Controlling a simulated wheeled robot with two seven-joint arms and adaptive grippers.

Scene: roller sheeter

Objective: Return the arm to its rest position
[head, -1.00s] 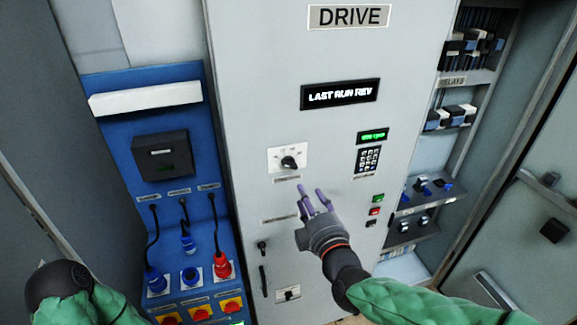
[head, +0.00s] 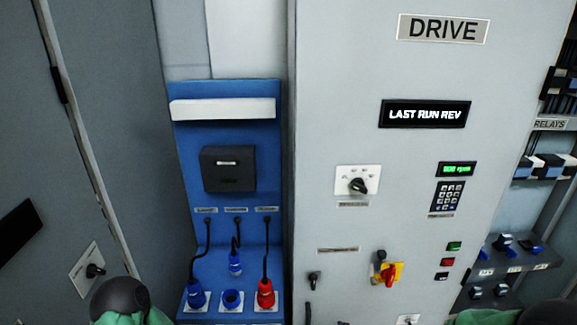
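Neither of my grippers shows in the head view. Part of my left arm (head: 120,298), a dark rounded joint with green covering, shows at the bottom left. Part of my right arm (head: 548,313), dark with green covering, shows low at the bottom right, apart from the grey DRIVE cabinet (head: 330,100). Where the gripper fingers are, and whether they hold anything, is hidden below the picture edge.
The cabinet carries a display (head: 425,114) reading LAST RUN REV, a black selector knob (head: 358,186), a keypad (head: 447,195) and a red-and-yellow rotary switch (head: 389,274). A blue socket panel (head: 186,140) stands left, relay shelves (head: 550,124) right. Space before the cabinet front is clear.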

